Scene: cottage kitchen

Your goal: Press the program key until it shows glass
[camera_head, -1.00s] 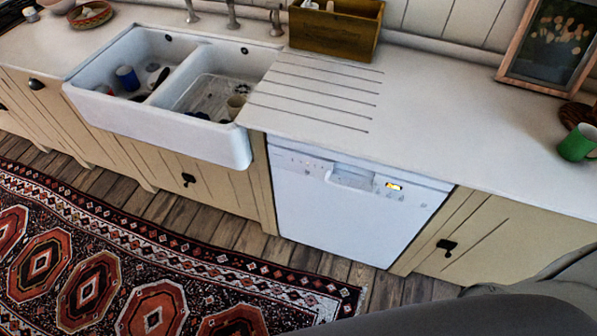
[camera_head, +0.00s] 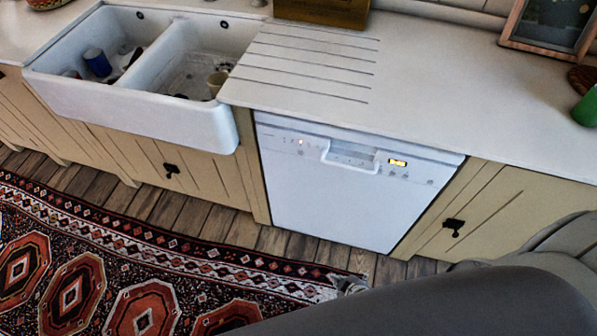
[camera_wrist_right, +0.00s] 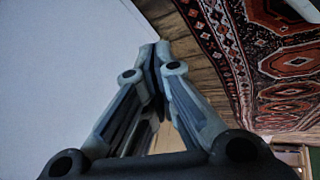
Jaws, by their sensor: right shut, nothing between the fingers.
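The white dishwasher (camera_head: 335,205) is built in under the counter, with its door shut. Its top control panel (camera_head: 320,140) has a recessed handle, small keys on both sides and a lit yellow display (camera_head: 398,162). The display is too small to read, and I cannot tell which key is the program key. My left gripper is out of view.
A double white sink (camera_head: 135,108) holding cups stands left of the dishwasher. The counter (camera_head: 435,85) above is mostly clear, with a green mug (camera_head: 588,108) at the right. A patterned rug (camera_head: 150,280) lies on the wooden floor.

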